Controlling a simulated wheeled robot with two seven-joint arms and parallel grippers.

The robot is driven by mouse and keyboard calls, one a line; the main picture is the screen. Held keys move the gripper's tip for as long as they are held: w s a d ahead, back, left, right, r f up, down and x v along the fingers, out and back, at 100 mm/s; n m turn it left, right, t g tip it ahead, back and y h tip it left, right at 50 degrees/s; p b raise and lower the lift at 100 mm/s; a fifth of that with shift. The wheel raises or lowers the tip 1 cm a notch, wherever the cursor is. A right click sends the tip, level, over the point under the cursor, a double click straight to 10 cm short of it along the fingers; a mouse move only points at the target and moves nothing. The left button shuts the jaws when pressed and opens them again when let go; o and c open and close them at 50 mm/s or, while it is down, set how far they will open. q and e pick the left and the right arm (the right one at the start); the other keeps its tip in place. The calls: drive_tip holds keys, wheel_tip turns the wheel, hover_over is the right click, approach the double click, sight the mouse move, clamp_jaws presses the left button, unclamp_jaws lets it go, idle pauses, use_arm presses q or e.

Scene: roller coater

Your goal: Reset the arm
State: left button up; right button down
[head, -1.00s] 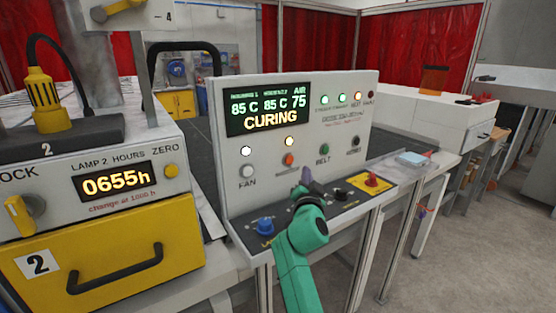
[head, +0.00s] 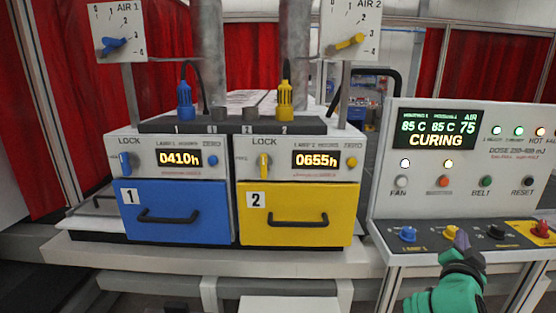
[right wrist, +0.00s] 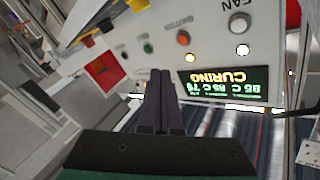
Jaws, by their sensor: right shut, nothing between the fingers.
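My right gripper (head: 461,241) is at the lower right of the head view, in front of the sloped lower strip of the control panel (head: 385,180). Its fingers point up and are shut with nothing between them. In the right wrist view the shut dark fingers (right wrist: 162,100) reach toward the panel face, whose display (right wrist: 232,82) appears upside down. The display (head: 436,134) reads CURING, 85 C, 85 C and AIR 75. Whether the fingertips touch the panel cannot be told. My left gripper is not in view.
A blue drawer 1 (head: 180,232) and a yellow drawer 2 (head: 275,232), both shut, stand left of the panel. Above them are hour counters, lock knobs and two AIR dials. A red button (head: 541,229) on a yellow plate is at the far right. Red curtains (head: 255,70) hang behind.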

drive_tip(key=s+a+f+n+g+y, duration=0.1)
drive_tip(key=s+f+n+g+y, duration=0.1)
drive_tip(key=f, duration=0.4)
drive_tip(key=s+a+f+n+g+y, duration=0.1)
drive_tip(key=s+a+f+n, duration=0.1)
drive_tip(key=f, duration=0.3)
drive_tip(key=s+a+f+n+g+y, duration=0.8)
drive_tip(key=s+a+f+n, duration=0.4)
drive_tip(key=s+a+f, duration=0.6)
wheel_tip(320, 180, down, 19)
drive_tip(key=s+d+g, duration=0.1)
drive_tip(key=s+d, duration=0.1)
drive_tip(key=s, duration=0.1)
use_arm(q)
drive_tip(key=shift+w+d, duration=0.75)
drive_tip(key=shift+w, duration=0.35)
use_arm(e)
drive_tip(key=s+d+f+g, duration=0.1)
drive_tip(key=s+d+f, duration=0.1)
drive_tip(key=s+f, duration=1.4)
drive_tip(key=shift+s+d, duration=0.4)
drive_tip(key=shift+s, duration=0.15)
